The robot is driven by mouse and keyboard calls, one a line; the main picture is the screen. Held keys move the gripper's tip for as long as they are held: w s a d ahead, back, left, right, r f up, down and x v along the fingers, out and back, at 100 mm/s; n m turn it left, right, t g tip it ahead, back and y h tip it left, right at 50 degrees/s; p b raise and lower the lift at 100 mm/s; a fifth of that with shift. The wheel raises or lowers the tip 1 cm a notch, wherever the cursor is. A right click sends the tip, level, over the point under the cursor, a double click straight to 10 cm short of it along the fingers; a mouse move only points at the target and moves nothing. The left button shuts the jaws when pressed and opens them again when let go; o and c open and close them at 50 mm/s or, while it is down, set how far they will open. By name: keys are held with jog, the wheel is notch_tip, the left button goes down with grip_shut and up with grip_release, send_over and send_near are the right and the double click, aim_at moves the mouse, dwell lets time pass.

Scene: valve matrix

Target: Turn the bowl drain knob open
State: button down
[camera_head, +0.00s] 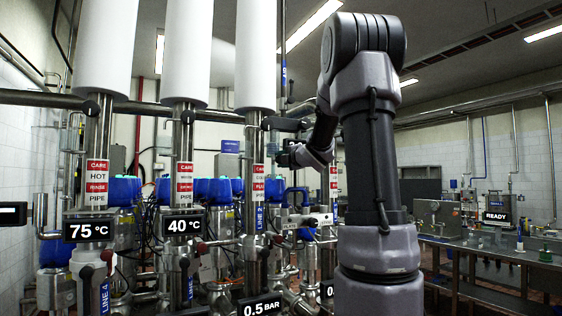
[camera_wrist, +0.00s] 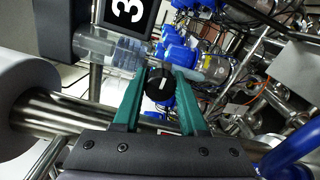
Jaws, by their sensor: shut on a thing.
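In the wrist view, a round black knob (camera_wrist: 159,88) with a white pointer mark sits between the green fingers of my gripper (camera_wrist: 162,80). The fingers are closed on its two sides. A clear bowl (camera_wrist: 112,50) lies just beyond the knob, and the fingertips overlap its edge in the picture. In the head view, my gripper (camera_head: 284,158) reaches left to the third white-topped pipe, at about the height of its red and white labels. The knob cannot be made out there.
A black display (camera_wrist: 128,12) with a white 3 is close beyond the fingers. Steel pipes (camera_wrist: 60,115) run beside them. In the head view, upright pipes (camera_head: 183,150) with labels, displays and blue-capped valves crowd the left. A steel bench (camera_head: 500,250) stands right.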

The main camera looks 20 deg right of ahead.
jog(key=shift+f, duration=0.1)
jog(key=shift+c, duration=2.3)
grip_release()
jog(key=s, duration=1.1)
jog(key=shift+d, duration=0.2)
